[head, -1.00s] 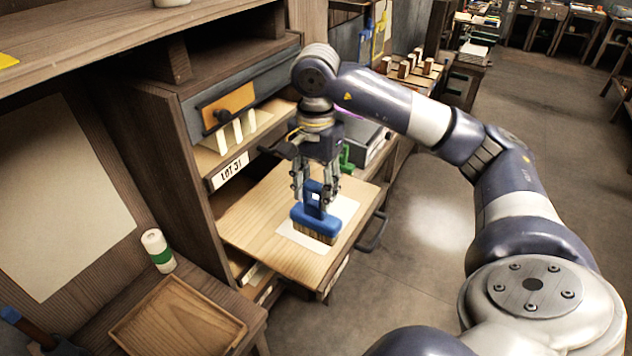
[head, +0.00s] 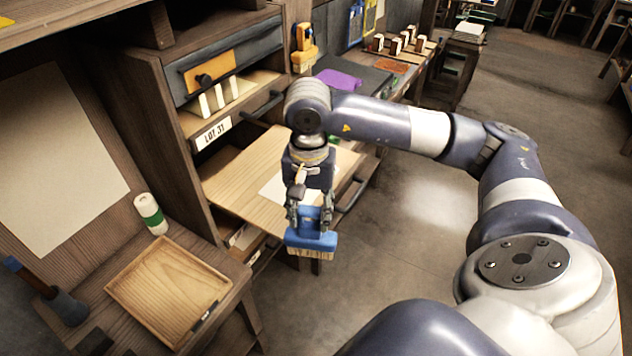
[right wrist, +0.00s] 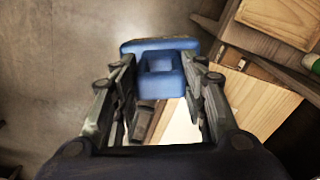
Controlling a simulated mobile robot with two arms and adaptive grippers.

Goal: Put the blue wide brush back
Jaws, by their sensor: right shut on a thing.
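The blue wide brush (head: 311,238) is held bristles down by my right gripper (head: 311,214) in the head view. It hangs in front of the near edge of the pull-out wooden board (head: 238,188), with a white sheet (head: 272,190) on that board behind it. In the right wrist view the brush's blue body (right wrist: 160,72) with its square opening sits between the two fingers of my right gripper (right wrist: 160,80). The bristles are mostly hidden in that view. My left gripper does not show.
A purple cloth (head: 338,80) lies on the bench behind my arm. The floor at right is open.

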